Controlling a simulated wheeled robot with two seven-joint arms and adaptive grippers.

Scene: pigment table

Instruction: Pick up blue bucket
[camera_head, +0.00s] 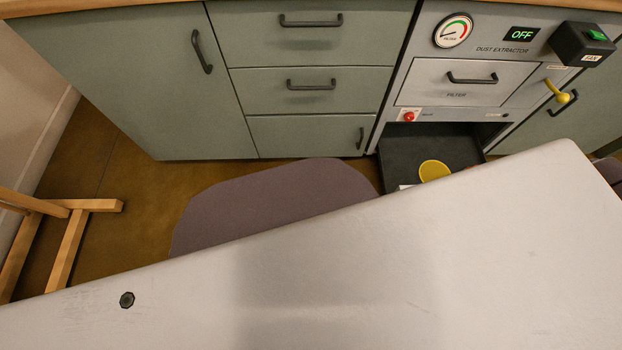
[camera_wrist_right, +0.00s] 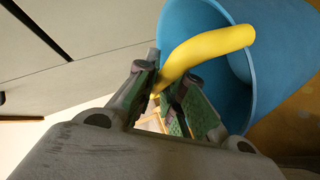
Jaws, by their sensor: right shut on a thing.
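The blue bucket (camera_wrist_right: 198,28) is in the right wrist view, at the upper right, with its open mouth turned toward the camera. Its thick yellow handle (camera_wrist_right: 212,49) crosses in front of the mouth. My right gripper (camera_wrist_right: 166,92) is shut on the handle, with its green-padded fingers on either side of the handle's lower end. The fingers hide that end and part of the bucket's rim. The bucket and my right gripper do not show in the head view. My left gripper is in neither view.
In the head view, green cabinets with drawers (camera_head: 310,95) line the back. A dust extractor (camera_head: 480,50) reading OFF stands right of them, with a yellow disc (camera_head: 434,171) in its dark bay. A wooden stand (camera_head: 65,250) is at the left. Brown floor (camera_head: 130,180) shows between.

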